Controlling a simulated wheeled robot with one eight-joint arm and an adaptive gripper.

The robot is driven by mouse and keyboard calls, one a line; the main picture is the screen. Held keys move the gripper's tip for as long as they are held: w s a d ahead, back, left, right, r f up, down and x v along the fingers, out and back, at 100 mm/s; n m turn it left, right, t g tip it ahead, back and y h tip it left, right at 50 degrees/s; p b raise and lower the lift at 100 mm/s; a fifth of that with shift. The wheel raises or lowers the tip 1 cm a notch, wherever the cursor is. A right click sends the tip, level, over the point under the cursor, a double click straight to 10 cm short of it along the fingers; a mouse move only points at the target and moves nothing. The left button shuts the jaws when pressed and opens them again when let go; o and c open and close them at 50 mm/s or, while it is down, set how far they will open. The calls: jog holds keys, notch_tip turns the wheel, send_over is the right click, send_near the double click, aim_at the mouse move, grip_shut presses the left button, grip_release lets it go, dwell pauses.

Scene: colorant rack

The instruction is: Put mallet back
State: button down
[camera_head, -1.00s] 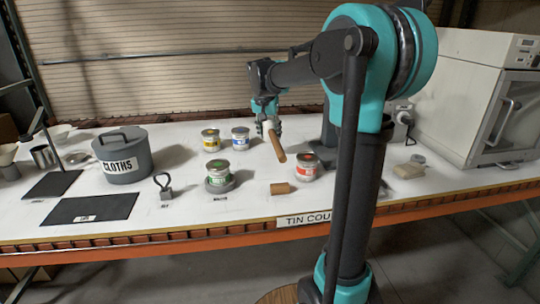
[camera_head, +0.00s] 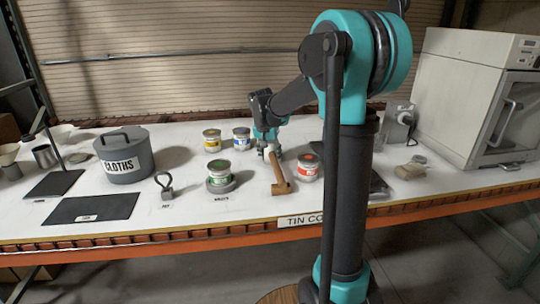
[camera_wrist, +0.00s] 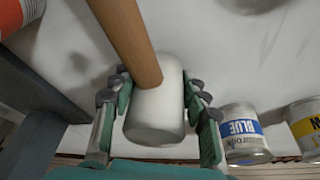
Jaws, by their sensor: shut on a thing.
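My gripper (camera_head: 269,148) is shut on the pale head of the mallet, low over the table among the tins. The mallet (camera_head: 277,172) has a brown wooden handle that reaches toward the front of the table. The handle's free end meets or overlaps a small brown block (camera_head: 290,187) in the head view; I cannot tell whether they touch. In the wrist view the white mallet head (camera_wrist: 155,118) sits between both fingers of my gripper (camera_wrist: 155,92), and the handle runs to the top left. The block is not seen there.
The red-label tin (camera_head: 307,168) stands close right of the handle. The green-label tin (camera_head: 220,176) stands on a grey base at left. Yellow (camera_head: 212,141) and blue (camera_head: 242,139) tins stand behind. A grey cloths pot (camera_head: 125,160) is far left, a white oven (camera_head: 480,100) far right.

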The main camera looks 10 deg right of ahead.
jog(key=c, duration=0.8)
grip_release()
jog(key=shift+f, duration=0.1)
jog(key=v, duration=1.2)
